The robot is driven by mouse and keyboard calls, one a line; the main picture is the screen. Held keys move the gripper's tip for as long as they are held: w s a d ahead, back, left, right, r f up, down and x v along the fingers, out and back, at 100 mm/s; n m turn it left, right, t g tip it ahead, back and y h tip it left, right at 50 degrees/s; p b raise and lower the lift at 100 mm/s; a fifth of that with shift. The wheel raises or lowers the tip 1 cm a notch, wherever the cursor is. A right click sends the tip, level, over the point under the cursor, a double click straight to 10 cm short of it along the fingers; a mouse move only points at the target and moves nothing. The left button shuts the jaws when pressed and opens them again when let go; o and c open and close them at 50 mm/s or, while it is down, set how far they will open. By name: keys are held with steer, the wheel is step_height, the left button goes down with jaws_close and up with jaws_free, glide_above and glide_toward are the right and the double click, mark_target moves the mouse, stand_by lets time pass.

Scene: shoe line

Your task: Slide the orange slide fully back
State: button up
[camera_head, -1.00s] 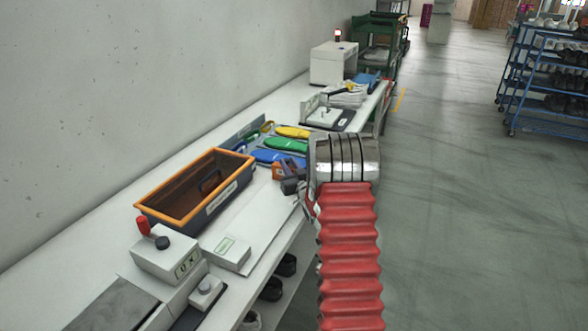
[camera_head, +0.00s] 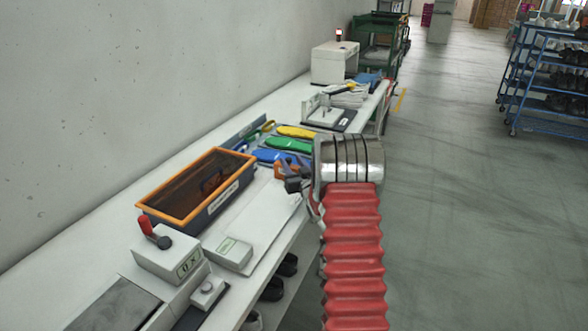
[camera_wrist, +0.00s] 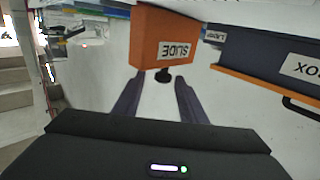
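The orange slide (camera_wrist: 163,38) is a block marked SLIDE, seen upside down in the wrist view. A small black knob (camera_wrist: 162,75) sticks out of its near face. My gripper (camera_wrist: 158,84) is open, with its two dark fingers apart on either side of the knob; I cannot see any contact. In the head view my gripper (camera_head: 294,182) is over the bench's right edge, close to the slide (camera_head: 283,168), which is mostly hidden behind it.
A dark box with an orange rim (camera_head: 150,208) stands left of the slide; it shows at the right in the wrist view (camera_wrist: 262,58). Blue, green and yellow insoles (camera_head: 289,144) lie behind. A grey-white counter unit with a red lever (camera_head: 166,262) stands nearer.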

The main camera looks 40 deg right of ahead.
steer(key=v, duration=1.3)
steer(key=shift+s+a, duration=0.15)
steer(key=shift+s, duration=0.2)
steer(key=s+a+r+n+g+y, duration=0.1)
steer(key=s+a+r+g, duration=0.15)
steer(key=a+r, duration=0.45)
steer(key=s+a+r+g, duration=0.1)
steer(key=a+r+g, duration=0.2)
steer(key=a, duration=0.7)
steer(key=s+a+r+n+g+y, duration=0.1)
steer(key=s+a+g+y, duration=0.1)
steer(key=s+a, duration=0.7)
steer(key=s+a+n+g+y, duration=0.1)
steer(key=s+a+g, duration=0.3)
steer(key=s+a, duration=0.6)
steer(key=s+y, duration=0.1)
steer(key=s, duration=0.5)
steer(key=shift+s+a+r, duration=0.15)
steer(key=shift+a+r, duration=0.15)
steer(key=shift+r, duration=0.05)
